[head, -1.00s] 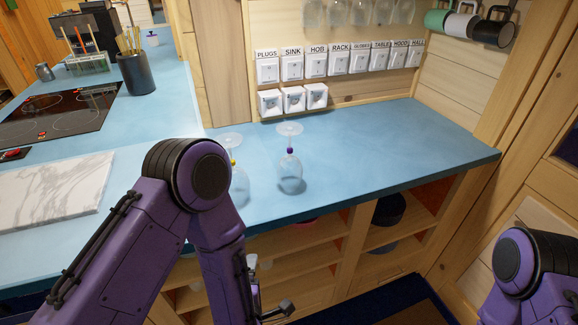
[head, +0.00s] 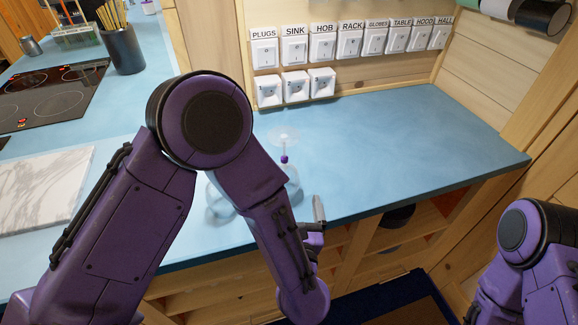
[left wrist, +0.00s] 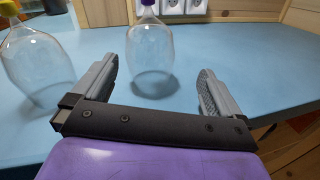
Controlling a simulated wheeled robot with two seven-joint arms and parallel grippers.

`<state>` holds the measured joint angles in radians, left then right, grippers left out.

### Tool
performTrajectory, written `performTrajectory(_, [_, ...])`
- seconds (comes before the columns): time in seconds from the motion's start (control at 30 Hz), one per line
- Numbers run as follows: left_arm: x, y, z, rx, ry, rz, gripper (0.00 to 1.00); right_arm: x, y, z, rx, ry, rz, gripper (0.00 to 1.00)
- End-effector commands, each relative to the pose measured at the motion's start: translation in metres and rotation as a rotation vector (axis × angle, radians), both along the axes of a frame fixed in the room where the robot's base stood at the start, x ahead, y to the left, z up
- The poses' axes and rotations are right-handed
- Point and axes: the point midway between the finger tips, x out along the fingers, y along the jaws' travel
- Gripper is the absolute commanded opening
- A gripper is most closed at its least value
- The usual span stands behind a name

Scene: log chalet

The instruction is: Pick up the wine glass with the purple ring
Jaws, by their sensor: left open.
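The wine glass with the purple ring (head: 284,158) stands upside down on the blue counter, its foot on top. In the head view my left arm hides part of its bowl. In the left wrist view its clear bowl (left wrist: 150,52) appears in the gap between my fingers, nearer the left one, with no visible contact. My left gripper (left wrist: 158,66) is open and empty, low over the counter's front edge; in the head view one finger (head: 319,208) shows just right of the glass. My right gripper is out of view.
A second upside-down glass with a yellow ring (left wrist: 35,65) stands close on the left, mostly behind my arm in the head view. Labelled switches (head: 323,47) line the back wall. The counter (head: 420,130) is clear to the right. A marble board (head: 45,190) lies left.

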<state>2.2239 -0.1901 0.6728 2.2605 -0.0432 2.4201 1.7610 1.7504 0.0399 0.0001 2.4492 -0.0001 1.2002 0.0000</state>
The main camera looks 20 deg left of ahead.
Motion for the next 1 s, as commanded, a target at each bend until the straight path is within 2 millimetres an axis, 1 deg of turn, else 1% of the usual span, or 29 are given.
performTrajectory(0.03, [0.008, 0.006, 0.004, -0.002, 0.0, 0.008, 1.0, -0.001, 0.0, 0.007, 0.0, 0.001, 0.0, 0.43])
performTrajectory(0.1, [0.021, 0.013, 0.004, -0.001, 0.0, 0.013, 1.0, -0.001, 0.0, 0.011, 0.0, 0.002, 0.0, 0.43])
performTrajectory(0.2, [0.034, 0.022, 0.003, 0.0, 0.001, 0.017, 1.0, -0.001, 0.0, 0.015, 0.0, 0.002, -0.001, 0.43])
performTrajectory(0.27, [0.039, 0.025, 0.003, 0.001, 0.001, 0.019, 1.0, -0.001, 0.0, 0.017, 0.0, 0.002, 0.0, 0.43])
performTrajectory(0.37, [0.052, 0.033, 0.006, 0.003, 0.001, 0.02, 1.0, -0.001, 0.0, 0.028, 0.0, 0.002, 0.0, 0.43])
performTrajectory(0.47, [0.069, 0.043, 0.008, 0.003, 0.001, 0.02, 1.0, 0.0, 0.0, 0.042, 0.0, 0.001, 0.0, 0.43])
performTrajectory(0.53, [0.079, 0.045, 0.004, 0.002, 0.001, 0.018, 1.0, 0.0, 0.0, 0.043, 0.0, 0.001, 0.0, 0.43])
performTrajectory(0.63, [0.087, 0.048, 0.002, 0.003, 0.001, 0.015, 1.0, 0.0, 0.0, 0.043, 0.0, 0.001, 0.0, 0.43])
performTrajectory(0.83, [0.087, 0.047, 0.0, 0.004, 0.002, 0.012, 1.0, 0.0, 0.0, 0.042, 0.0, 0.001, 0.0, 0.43])
performTrajectory(0.87, [0.087, 0.047, 0.0, 0.004, 0.002, 0.012, 0.9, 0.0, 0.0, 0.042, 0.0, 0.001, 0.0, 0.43])
performTrajectory(0.9, [0.087, 0.047, 0.001, 0.004, 0.002, 0.012, 0.77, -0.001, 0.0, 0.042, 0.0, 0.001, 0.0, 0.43])
performTrajectory(0.93, [0.087, 0.047, 0.001, 0.004, 0.002, 0.012, 0.67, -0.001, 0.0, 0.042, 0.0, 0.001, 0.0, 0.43])
performTrajectory(0.97, [0.087, 0.047, 0.001, 0.004, 0.002, 0.012, 0.64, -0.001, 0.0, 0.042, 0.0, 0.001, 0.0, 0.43])
performTrajectory(1.0, [0.087, 0.047, 0.001, 0.004, 0.002, 0.012, 0.64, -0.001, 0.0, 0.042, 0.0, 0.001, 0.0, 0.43])
